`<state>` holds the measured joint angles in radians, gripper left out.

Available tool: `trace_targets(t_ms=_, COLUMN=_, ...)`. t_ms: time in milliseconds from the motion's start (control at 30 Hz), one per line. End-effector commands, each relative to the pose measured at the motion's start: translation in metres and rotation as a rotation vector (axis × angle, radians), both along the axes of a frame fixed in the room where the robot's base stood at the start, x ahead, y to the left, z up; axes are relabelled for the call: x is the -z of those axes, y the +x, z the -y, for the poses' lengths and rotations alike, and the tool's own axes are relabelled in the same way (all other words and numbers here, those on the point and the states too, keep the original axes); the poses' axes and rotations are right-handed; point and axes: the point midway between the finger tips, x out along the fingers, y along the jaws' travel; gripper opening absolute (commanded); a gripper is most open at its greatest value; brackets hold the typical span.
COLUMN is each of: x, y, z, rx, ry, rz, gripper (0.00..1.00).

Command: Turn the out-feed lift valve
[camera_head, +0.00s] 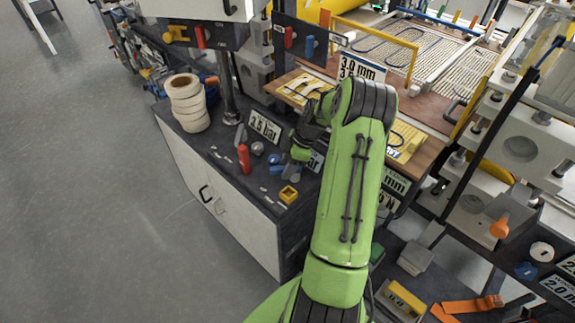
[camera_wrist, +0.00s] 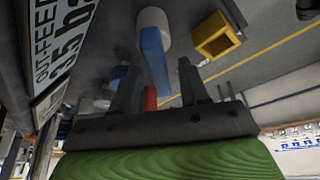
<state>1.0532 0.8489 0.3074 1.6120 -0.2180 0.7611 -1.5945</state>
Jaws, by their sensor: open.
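A valve with a blue lever (camera_wrist: 154,52) on a pale round knob (camera_wrist: 152,19) shows in the wrist view, beside a plate reading "OUT-FEED" (camera_wrist: 62,40). I take it for the out-feed lift valve. In the head view, small blue and grey parts (camera_head: 276,170) lie below my gripper, partly hidden. My gripper (camera_wrist: 158,68) is open. In the wrist view the blue lever reaches down between its two dark fingers. I cannot tell whether they touch it. In the head view my green arm hides much of the gripper (camera_head: 300,152).
A red upright handle (camera_head: 244,158) and a yellow square block (camera_head: 288,194) stand nearby on the dark cabinet top. A "3.5 bar" plate (camera_head: 262,127) and a stack of tape rolls (camera_head: 187,103) are behind. The grey floor (camera_head: 95,200) at left is clear.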

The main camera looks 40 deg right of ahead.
Motion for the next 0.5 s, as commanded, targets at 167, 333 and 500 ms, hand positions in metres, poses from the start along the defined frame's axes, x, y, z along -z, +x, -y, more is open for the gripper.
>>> trace_targets(t_ms=167, x=-0.0005, y=0.0000, z=0.0002, rx=0.000, ry=0.000, rz=0.000, gripper=0.28)
trace_targets(t_ms=333, x=-0.0006, y=-0.0001, z=0.0003, rx=0.000, ry=0.000, rz=0.000, gripper=0.02)
trace_targets(t_ms=500, x=-0.0003, y=-0.0004, z=0.0004, rx=0.001, ry=0.000, rz=0.000, gripper=0.00)
